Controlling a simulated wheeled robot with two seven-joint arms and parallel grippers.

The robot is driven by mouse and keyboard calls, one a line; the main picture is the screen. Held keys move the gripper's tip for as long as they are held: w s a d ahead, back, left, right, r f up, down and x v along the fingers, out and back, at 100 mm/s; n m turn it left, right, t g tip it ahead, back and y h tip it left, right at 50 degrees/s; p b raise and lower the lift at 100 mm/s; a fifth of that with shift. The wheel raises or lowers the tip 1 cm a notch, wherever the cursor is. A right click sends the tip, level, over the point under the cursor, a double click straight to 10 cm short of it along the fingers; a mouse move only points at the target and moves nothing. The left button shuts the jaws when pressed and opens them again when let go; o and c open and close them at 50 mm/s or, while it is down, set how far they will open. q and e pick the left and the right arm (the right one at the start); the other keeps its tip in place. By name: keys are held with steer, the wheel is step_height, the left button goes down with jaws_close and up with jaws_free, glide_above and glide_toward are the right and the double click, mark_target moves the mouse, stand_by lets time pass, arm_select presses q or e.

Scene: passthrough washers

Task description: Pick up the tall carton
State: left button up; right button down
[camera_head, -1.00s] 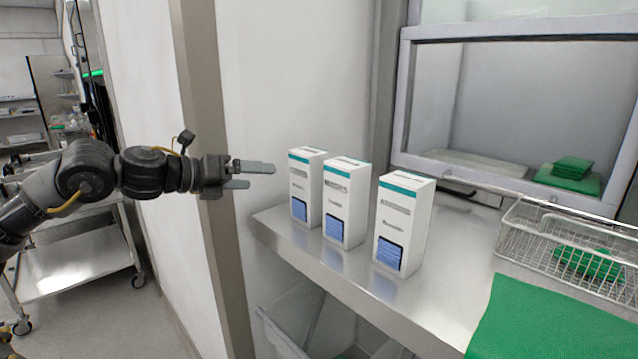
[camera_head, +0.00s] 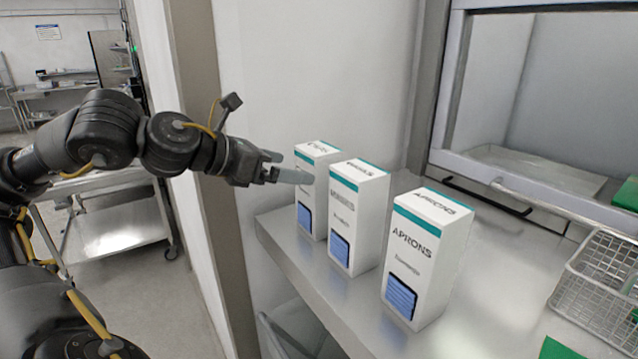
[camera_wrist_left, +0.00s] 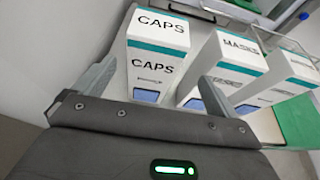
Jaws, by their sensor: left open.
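Three white upright cartons with teal bands and blue panels stand in a row on a steel counter. The left one is the CAPS carton (camera_head: 312,205), which also shows in the left wrist view (camera_wrist_left: 152,68). The MASKS carton (camera_head: 352,225) is in the middle and the APRONS carton (camera_head: 420,265) is at the right. I cannot tell which is tallest. My left gripper (camera_head: 292,168) is open at the CAPS carton's upper left. In the wrist view its fingers (camera_wrist_left: 156,74) lie either side of that carton; contact is unclear. My right gripper is out of view.
The steel counter (camera_head: 500,285) has free room right of the cartons. A wire basket (camera_head: 600,285) stands at the right, near green cloth. A wall post (camera_head: 200,130) rises behind my left arm. A pass-through hatch with a frame (camera_head: 445,95) is at the back.

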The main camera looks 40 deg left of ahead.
mark_target(305, 168)
arm_select(q)
steer(key=p+x, duration=0.2)
steer(key=x, duration=0.1)
steer(key=shift+w+r, duration=0.1)
steer(key=shift+w, duration=0.15)
steer(key=shift+w+p, duration=0.2)
steer(key=shift+p, duration=0.35)
steer(key=p+x, duration=0.2)
steer(key=x, duration=0.1)
steer(key=p+x, duration=0.1)
steer(key=shift+w+a, duration=0.25)
steer(key=shift+w, duration=0.05)
steer(key=shift+w+d+f, duration=0.1)
steer(key=shift+w+f, duration=0.1)
steer(key=shift+f, duration=0.15)
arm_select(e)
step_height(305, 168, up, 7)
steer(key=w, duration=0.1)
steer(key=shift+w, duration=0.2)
arm_select(q)
steer(key=c, duration=1.2)
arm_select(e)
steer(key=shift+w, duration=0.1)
arm_select(q)
steer(key=shift+r, duration=0.1)
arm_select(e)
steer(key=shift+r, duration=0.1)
